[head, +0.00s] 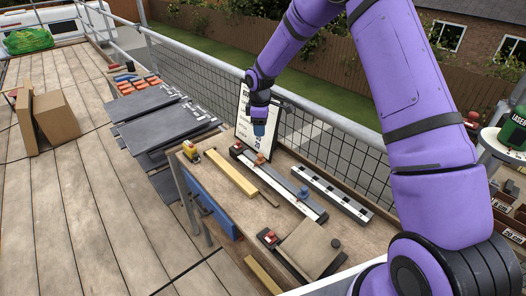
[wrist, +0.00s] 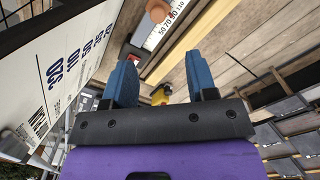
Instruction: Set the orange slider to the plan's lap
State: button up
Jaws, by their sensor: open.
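The orange slider (head: 260,158) stands on a long dark rail with a pale scale (head: 285,186) on the bench; a blue slider (head: 304,192) is farther down the same rail. In the wrist view the orange slider (wrist: 157,10) is at the top edge, partly cut off, beside scale numbers. The plan board (head: 243,125) stands upright at the back of the bench; it also fills the left of the wrist view (wrist: 60,75), with printing mostly unreadable at this angle. My gripper (head: 260,128) is open and empty, in front of the board and above the orange slider, apart from it (wrist: 163,75).
A yellow batten (head: 232,173) lies in front of the rail, and a black-and-white strip (head: 332,193) behind it. Grey slates (head: 160,128) are stacked to the left. Mesh railing runs behind.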

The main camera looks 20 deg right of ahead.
aim_at(260, 154)
jog(key=f, duration=1.2)
jog(key=shift+w+f, duration=0.3)
jog(key=shift+c, duration=0.2)
